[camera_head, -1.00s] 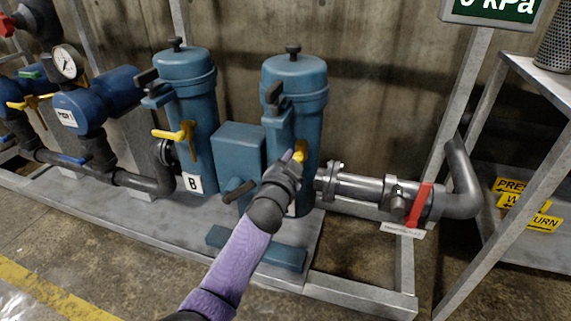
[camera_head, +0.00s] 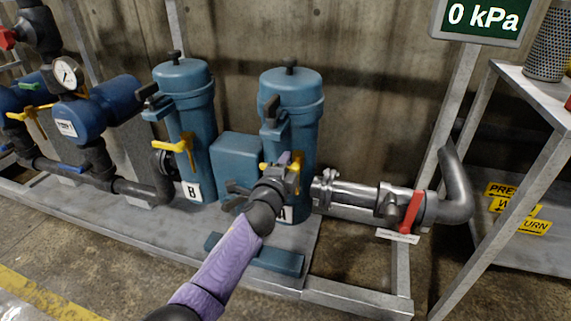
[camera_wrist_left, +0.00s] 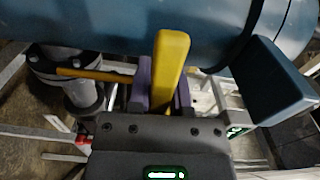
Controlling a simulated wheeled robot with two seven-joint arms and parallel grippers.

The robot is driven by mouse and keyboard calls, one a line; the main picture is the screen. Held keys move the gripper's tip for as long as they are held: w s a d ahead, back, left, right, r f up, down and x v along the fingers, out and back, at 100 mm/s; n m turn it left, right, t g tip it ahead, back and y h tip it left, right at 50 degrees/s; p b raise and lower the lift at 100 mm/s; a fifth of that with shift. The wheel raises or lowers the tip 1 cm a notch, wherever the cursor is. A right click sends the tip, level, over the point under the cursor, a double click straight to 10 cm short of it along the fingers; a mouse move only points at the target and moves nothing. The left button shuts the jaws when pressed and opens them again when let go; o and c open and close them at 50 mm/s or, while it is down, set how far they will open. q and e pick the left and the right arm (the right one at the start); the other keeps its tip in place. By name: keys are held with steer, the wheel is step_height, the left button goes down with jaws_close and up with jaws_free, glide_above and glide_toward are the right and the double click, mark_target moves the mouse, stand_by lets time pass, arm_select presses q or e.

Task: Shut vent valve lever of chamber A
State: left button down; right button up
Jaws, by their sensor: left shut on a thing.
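Chamber A (camera_head: 291,103) is the right one of two upright teal cylinders. Its yellow vent valve lever (camera_head: 296,162) is low on its front, partly hidden by my gripper. My left gripper (camera_head: 288,168), with purple fingers, is at this lever. In the left wrist view the yellow lever (camera_wrist_left: 172,62) stands between the purple fingers (camera_wrist_left: 160,90), which are shut on it. Another yellow bar (camera_wrist_left: 95,75) extends left there. My right gripper is not in view.
Chamber B (camera_head: 186,100) stands to the left with its own yellow lever (camera_head: 176,146). A grey pipe with a red lever (camera_head: 412,212) runs right of chamber A. A display (camera_head: 484,17) reads 0 kPa. A metal rack (camera_head: 515,95) stands at the right.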

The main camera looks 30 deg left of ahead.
arm_select(q)
steer(key=shift+m, duration=0.5)
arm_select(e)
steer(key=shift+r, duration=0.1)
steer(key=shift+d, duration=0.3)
arm_select(q)
steer(key=c, duration=0.5)
jaws_free()
steer(key=shift+c, duration=0.2)
steer(key=shift+r, duration=0.1)
steer(key=shift+s, duration=0.15)
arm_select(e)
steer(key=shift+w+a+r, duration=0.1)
arm_select(q)
steer(key=p+v, duration=0.4)
steer(key=v, duration=0.5)
steer(key=shift+s+d, duration=0.15)
steer(key=shift+s, duration=0.2)
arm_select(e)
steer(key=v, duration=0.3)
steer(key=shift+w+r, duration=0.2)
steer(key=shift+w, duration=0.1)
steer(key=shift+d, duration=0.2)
